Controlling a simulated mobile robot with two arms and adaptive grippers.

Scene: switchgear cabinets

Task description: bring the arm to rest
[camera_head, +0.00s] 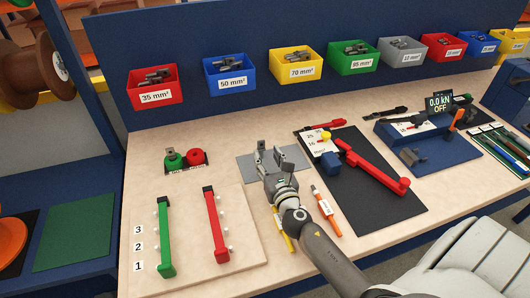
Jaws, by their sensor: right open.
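My right gripper (270,158) is over the workbench, its fingers spread apart with nothing between them. It is above or in front of a small grey mat (250,167), which it partly hides. Its arm comes in from the lower right. I cannot tell whether the fingers touch the mat. My left gripper is not in the camera_head view.
The workbench (145,205) carries a board with green (163,240) and red (215,228) bars to the left. A dark mat (377,200) with a red-handled tool (375,170) lies to the right. Labelled bins, including a yellow one (296,66), line the back.

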